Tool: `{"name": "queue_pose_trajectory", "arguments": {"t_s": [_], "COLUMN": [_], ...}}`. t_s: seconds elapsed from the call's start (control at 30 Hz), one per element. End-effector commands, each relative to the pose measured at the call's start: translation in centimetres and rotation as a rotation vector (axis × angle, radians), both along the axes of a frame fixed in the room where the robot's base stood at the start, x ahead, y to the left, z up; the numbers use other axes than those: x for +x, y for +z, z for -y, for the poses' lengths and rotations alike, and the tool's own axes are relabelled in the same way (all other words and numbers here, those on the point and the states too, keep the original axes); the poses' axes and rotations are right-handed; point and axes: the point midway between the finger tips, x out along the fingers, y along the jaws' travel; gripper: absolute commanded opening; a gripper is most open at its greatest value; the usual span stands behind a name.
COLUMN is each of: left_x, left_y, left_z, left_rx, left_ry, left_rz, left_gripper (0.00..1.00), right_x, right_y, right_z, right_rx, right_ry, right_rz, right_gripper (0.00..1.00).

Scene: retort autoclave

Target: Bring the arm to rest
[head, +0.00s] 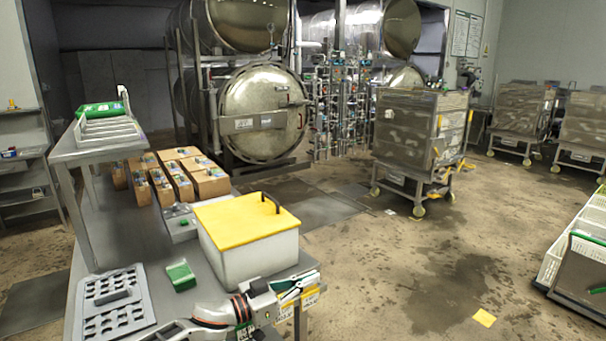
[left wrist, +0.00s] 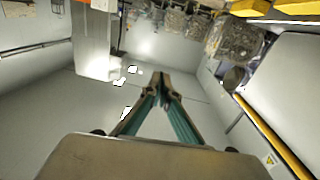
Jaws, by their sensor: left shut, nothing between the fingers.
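My left gripper (head: 312,279) is at the front right corner of the grey table (head: 230,283) in the head view, in front of the white box (head: 252,250). Its arm reaches in from the bottom edge, low over the table. In the left wrist view the two green-lined fingers of the left gripper (left wrist: 162,76) meet at their tips. The gripper is shut and nothing shows between the fingers. My right gripper is in neither view.
The box has a yellow lid (head: 240,217) with a dark handle. A green block (head: 180,275) and a grey perforated tray (head: 118,305) lie to its left. Cardboard boxes (head: 210,183) stand behind. Right of the table is open floor, with a wheeled steel cart (head: 412,135) farther back.

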Motion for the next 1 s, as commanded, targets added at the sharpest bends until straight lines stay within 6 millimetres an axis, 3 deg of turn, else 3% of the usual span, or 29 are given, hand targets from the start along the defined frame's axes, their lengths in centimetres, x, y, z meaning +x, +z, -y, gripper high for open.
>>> {"name": "queue_pose_trajectory", "arguments": {"t_s": [0.03, 0.23, 0.47, 0.77, 1.0], "left_x": [-1.5, -5.8, -10.9, -19.7, -29.0], "left_y": [-1.6, -6.3, -12.1, -20.6, -26.5], "left_z": [0.5, 0.1, -3.2, -11.0, -18.4], "left_rx": [-0.025, -0.062, -0.028, 0.152, 0.374], "left_ry": [0.024, 0.162, 0.352, 0.581, 0.695], "left_rz": [-0.011, -0.031, -0.091, -0.225, -0.349], "left_gripper": [0.00, 0.00, 0.00, 0.00, 0.00], "right_x": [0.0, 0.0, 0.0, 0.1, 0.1], "right_y": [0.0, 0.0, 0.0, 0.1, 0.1], "right_z": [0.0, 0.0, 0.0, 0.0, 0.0], "right_rx": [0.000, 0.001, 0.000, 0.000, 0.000], "right_ry": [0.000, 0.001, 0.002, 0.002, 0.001], "right_rz": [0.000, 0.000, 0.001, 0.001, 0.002], "right_gripper": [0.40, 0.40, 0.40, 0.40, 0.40]}}
